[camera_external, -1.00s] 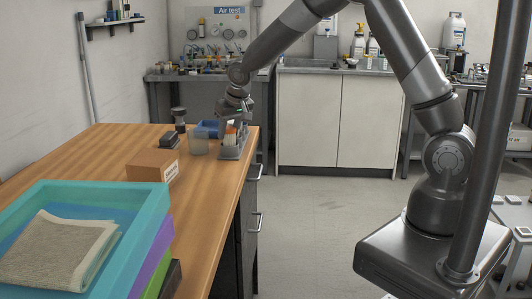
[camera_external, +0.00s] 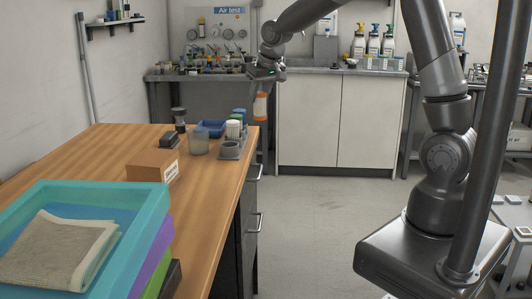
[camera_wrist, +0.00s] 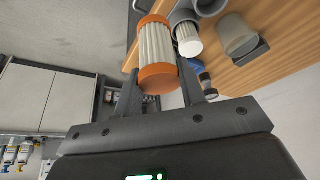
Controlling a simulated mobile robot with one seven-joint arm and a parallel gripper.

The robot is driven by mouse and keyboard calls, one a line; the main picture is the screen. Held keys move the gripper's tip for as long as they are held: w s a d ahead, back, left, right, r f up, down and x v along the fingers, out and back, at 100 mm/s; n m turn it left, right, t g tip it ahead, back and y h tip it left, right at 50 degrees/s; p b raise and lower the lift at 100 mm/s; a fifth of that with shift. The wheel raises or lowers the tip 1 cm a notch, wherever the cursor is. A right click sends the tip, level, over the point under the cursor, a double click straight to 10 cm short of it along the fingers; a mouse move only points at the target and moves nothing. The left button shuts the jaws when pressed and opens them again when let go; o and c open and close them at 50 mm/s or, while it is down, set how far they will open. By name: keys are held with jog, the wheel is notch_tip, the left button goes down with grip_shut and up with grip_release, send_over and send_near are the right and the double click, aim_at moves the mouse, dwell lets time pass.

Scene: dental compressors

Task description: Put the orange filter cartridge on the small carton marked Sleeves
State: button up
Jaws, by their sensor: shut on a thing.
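The orange filter cartridge (camera_external: 260,106) hangs from my gripper (camera_external: 262,88), in the air just past the right edge of the wooden bench. In the wrist view the cartridge (camera_wrist: 155,50) has orange end caps and a white pleated body, and the two fingers (camera_wrist: 166,92) are shut on its near end. The small carton (camera_external: 153,165) is a brown box on the bench, left of and nearer than the gripper. A white label shows on its right side, its print too small to read. The gripper is well apart from the carton.
A grey holder (camera_external: 231,150) with a white cartridge and an empty socket stands at the bench's right edge. Bench top around the carton is clear.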

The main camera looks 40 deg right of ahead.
jog(key=shift+s+d+r, duration=0.15)
jog(key=shift+d+r, duration=0.3)
jog(key=shift+d, duration=0.15)
jog(key=a+r+n+g+y, duration=0.15)
jog(key=a+r+n, duration=0.3)
jog(key=a, duration=0.85)
jog(key=a+r+n+t+y, duration=0.1)
jog(key=a+r+n+y, duration=0.3)
jog(key=a, duration=0.9)
jog(key=shift+s+a+f+n+g+h, duration=0.15)
jog(key=shift+a+f+h, duration=0.45)
jog(key=shift+a+f, duration=2.4)
jog(key=shift+a+f+n+g+h, duration=0.15)
jog(key=shift+a+f+h, duration=0.4)
jog(key=shift+a+f, duration=2.4)
jog(key=shift+f, duration=0.15)
jog(key=o, duration=1)
